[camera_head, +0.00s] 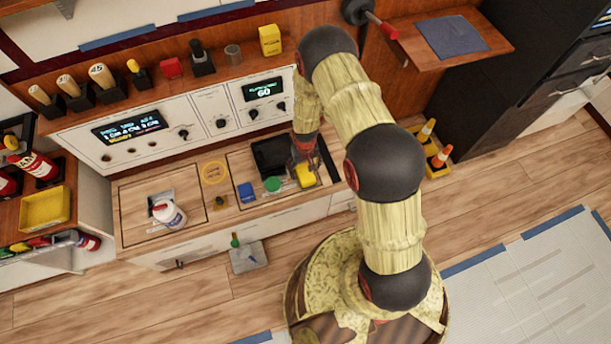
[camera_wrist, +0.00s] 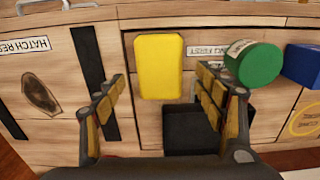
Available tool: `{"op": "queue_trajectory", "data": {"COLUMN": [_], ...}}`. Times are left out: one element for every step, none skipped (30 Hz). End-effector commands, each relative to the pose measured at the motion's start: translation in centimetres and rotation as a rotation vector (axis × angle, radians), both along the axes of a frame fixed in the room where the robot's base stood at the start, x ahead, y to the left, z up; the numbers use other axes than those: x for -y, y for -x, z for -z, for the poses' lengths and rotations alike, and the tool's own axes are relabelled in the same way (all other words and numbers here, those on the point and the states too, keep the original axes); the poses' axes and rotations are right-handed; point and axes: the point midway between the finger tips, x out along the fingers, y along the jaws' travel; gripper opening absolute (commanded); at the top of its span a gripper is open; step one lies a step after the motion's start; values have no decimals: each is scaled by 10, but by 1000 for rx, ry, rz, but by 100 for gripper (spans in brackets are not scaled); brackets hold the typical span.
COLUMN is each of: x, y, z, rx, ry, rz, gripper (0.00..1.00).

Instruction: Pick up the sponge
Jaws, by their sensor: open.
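The sponge, a yellow rounded block (camera_wrist: 160,66), lies flat on the wooden counter in the wrist view. It also shows in the head view (camera_head: 305,175), just below my gripper (camera_head: 302,158). In the wrist view my gripper (camera_wrist: 162,80) is open, with one finger to the left of the sponge and one to the right. The sponge lies ahead of and partly between the fingertips. I see no contact between the fingers and the sponge, and how high they are above the counter is hard to tell.
A black tray (camera_wrist: 180,145) lies below the sponge in the wrist view. A blue block (camera_head: 247,192) and a white bottle (camera_head: 169,214) are further left on the counter. The control panel (camera_head: 215,110) rises behind.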

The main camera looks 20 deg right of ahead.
Motion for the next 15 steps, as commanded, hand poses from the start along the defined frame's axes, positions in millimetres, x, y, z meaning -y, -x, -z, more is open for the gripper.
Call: {"op": "queue_trajectory", "data": {"x": [0,0,1,1,1,1,1,1,1,1,1,1,1,1,1], "y": [2,3,4,4,4,4,3,3,3,3,2,2,3,3,3], "z": [11,16,22,27,31,36,39,41,42,42,42,41,41,41,40], "rx": [-3,-3,-3,-3,-3,-3,-3,-2,-1,-1,-1,-1,-1,-1,-1], "ry": [0,0,0,0,0,0,0,0,0,0,0,0,0,0,0], "rz": [0,0,0,0,0,0,0,0,0,0,0,0,0,0,0], "gripper": [70,70,70,70,70,70,70,70,70,70,70,70,70,70,70]}}
